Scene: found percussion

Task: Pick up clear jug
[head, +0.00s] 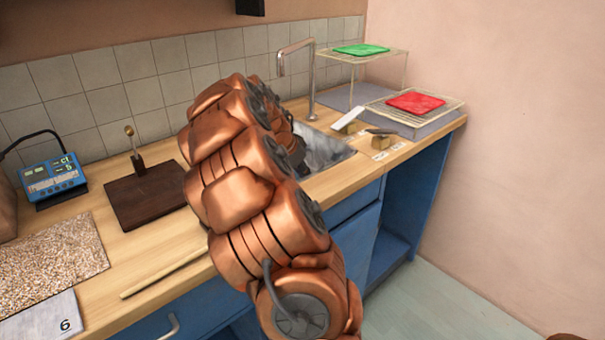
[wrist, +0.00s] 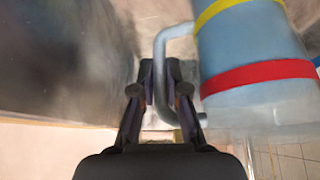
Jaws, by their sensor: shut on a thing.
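The clear jug (wrist: 240,50) fills the upper right of the wrist view. It is a pale bluish cylinder with yellow and red bands and a bit of blue at the right edge. Its grey handle (wrist: 160,52) runs down between my fingers. My gripper (wrist: 160,92) is shut on the handle. In the head view my copper arm hides both the jug and the gripper. Whether the jug touches a surface below cannot be told.
The sink (head: 325,150) lies behind my arm, with a tall tap (head: 312,85) at its back. A wire rack (head: 440,115) holds a red item (head: 415,102); a green item (head: 361,49) lies on the upper shelf. A dark board (head: 145,195) and blue device (head: 53,180) stand left.

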